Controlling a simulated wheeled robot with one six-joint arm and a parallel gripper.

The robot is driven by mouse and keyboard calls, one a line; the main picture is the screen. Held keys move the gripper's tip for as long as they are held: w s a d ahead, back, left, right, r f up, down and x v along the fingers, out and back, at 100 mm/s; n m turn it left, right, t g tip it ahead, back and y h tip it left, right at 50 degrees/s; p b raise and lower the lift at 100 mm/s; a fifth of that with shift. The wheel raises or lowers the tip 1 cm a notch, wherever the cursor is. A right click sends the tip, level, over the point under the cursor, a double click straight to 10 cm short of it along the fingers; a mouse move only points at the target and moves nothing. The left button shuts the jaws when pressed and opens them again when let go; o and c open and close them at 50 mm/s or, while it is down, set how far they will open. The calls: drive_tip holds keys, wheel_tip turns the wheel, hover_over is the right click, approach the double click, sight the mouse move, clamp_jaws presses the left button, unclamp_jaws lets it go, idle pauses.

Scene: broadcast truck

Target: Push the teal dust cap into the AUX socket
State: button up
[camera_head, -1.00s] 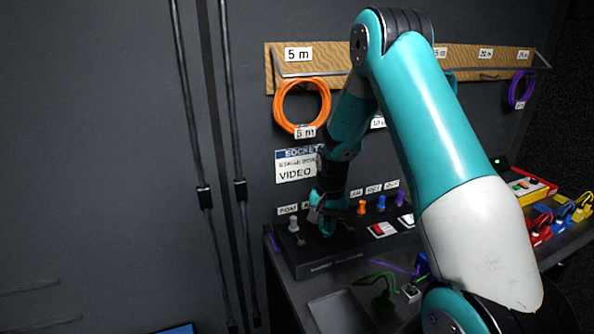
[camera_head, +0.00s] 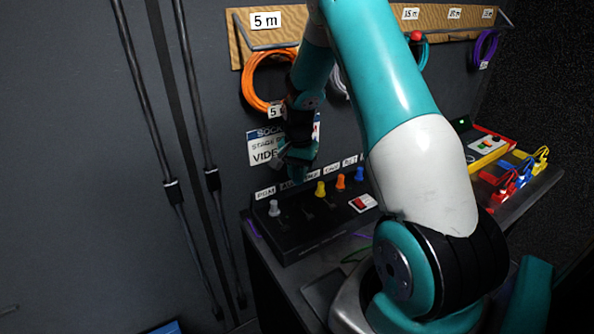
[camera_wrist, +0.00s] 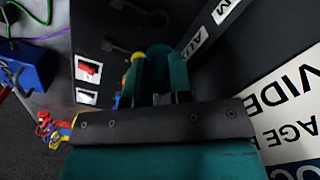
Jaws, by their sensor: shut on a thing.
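My gripper (camera_head: 292,168) is above the black socket panel (camera_head: 315,235), near its left half. In the wrist view, my gripper (camera_wrist: 159,66) is shut with a rounded teal piece, the teal dust cap (camera_wrist: 159,48), between its fingertips. The cap cannot be made out clearly in the head view. The AUX label (camera_wrist: 199,40) shows partly beside the fingers in the wrist view; in the head view my gripper partly covers the label row there. The AUX socket opening is hidden.
A pale cap (camera_head: 273,208) stands at PGM; yellow (camera_head: 320,188), orange (camera_head: 341,181) and blue (camera_head: 360,174) caps stand to the right. A red-and-white rocker switch (camera_head: 362,203) is on the panel. The wall sign (camera_head: 264,147) is close behind my gripper. Orange cable (camera_head: 263,85) hangs above.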

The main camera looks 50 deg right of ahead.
drive_tip(key=shift+f+b, duration=1.8)
drive_tip(key=shift+f, duration=1.1)
drive_tip(key=shift+f+b, duration=0.6)
drive_tip(key=shift+f, duration=0.6)
drive_tip(key=o, duration=0.8)
drive_tip(key=shift+r, duration=0.1)
wheel_tip(320, 180, up, 17)
drive_tip(key=shift+r+b, duration=0.2)
drive_tip(key=shift+b, duration=0.7)
